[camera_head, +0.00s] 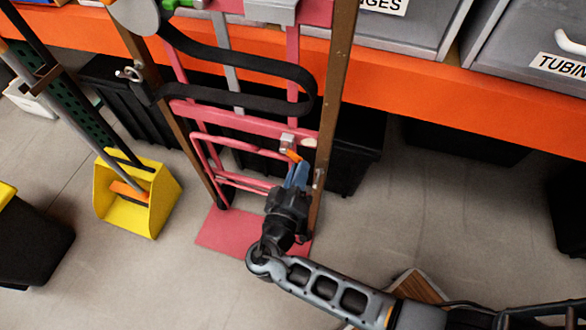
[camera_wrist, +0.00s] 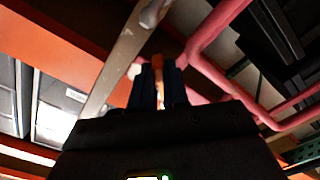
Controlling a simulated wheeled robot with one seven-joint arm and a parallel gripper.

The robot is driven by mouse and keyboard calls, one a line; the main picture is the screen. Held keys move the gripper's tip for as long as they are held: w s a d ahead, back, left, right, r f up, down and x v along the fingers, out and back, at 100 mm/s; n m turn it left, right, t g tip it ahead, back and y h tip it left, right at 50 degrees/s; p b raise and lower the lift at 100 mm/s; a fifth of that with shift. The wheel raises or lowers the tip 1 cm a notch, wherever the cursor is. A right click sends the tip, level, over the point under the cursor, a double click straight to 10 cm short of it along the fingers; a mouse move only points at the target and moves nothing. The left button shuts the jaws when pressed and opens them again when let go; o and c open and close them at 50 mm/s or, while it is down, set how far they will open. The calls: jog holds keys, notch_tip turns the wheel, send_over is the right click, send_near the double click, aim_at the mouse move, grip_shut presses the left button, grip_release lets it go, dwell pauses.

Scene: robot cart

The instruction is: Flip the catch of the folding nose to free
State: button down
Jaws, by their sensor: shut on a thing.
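A red hand truck (camera_head: 292,85) stands upright between two brown posts. An orange catch (camera_head: 293,155) sits below a small grey block (camera_head: 287,141) at the right of its lower crossbar. My gripper (camera_head: 298,170), with blue fingers, reaches up to the catch from below. In the wrist view, the orange catch (camera_wrist: 158,66) lies between the fingers of my gripper (camera_wrist: 159,84), which are shut on it. A pink tube frame (camera_head: 212,158) stands folded up against the truck's lower part. A flat red plate (camera_head: 222,232) lies on the floor below, partly behind my arm.
A black strap (camera_head: 240,62) loops across the truck. The right brown post (camera_head: 328,115) stands close beside my gripper. Black bins (camera_head: 358,150) stand behind, under an orange shelf beam (camera_head: 450,100). A yellow dustpan (camera_head: 160,205) is at the left. The floor at right is mostly clear.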

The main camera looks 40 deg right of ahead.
jog(key=shift+s+d+r+n+p, duration=0.2)
jog(key=shift+r+n+p, duration=0.6)
jog(key=shift+n, duration=0.6)
jog(key=shift+s+d+r+n+p, duration=0.1)
jog(key=shift+s+r+n+p, duration=0.3)
jog(key=shift+n+p, duration=0.85)
jog(key=shift+s+d+r+n+p, duration=0.1)
jog(key=shift+r+n+p, duration=0.7)
jog(key=shift+n, duration=0.75)
jog(key=c, duration=1.1)
grip_release()
jog(key=shift+v, duration=3.85)
